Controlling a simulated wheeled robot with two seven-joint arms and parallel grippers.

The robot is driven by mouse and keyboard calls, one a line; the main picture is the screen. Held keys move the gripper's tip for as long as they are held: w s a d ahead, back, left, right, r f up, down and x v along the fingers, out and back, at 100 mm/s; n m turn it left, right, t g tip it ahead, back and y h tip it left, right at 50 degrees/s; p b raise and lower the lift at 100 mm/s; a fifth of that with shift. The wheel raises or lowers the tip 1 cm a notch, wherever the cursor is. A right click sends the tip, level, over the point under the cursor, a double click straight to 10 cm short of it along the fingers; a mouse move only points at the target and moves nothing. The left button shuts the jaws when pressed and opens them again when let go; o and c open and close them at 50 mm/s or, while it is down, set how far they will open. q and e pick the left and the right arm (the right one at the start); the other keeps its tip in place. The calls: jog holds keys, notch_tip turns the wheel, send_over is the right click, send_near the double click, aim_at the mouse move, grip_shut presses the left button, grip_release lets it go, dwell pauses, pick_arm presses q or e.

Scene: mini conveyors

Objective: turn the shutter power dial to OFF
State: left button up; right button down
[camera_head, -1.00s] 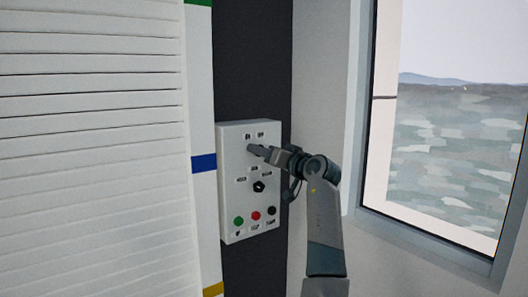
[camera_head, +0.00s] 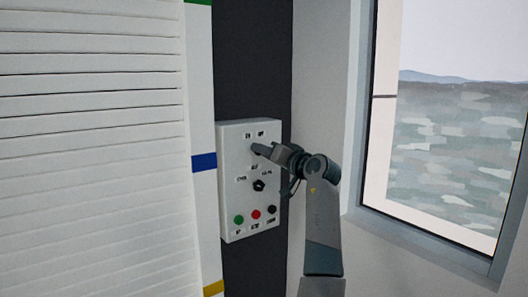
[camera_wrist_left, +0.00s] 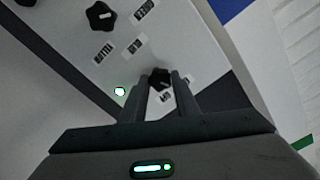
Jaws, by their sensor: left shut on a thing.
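A white control box (camera_head: 228,180) is mounted on a dark wall strip. My left gripper (camera_head: 257,149) reaches its upper part from the right, just below two small labels. In the left wrist view, the gripper's fingers (camera_wrist_left: 160,88) are shut on a black dial (camera_wrist_left: 160,76), one finger on each side. Small labels (camera_wrist_left: 165,97) sit close to this dial. In the head view, the gripper hides the dial, and I cannot read its setting. My right gripper is not in view.
A second black dial (camera_head: 259,186) sits lower on the box, above green (camera_head: 239,219), red (camera_head: 256,215) and black (camera_head: 271,210) buttons. A small green light (camera_wrist_left: 120,91) glows in the wrist view. A slatted shutter (camera_head: 90,150) is left, a window (camera_head: 440,130) right.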

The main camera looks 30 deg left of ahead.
pick_arm(q)
jog(key=m+p, duration=0.5)
jog(key=m, duration=0.5)
jog(key=shift+m, duration=0.3)
dwell(0.4)
jog(key=o, duration=1)
jog(key=shift+o, duration=0.2)
jog(key=shift+d, duration=0.15)
jog(key=b+v, duration=0.7)
jog(key=v, duration=1)
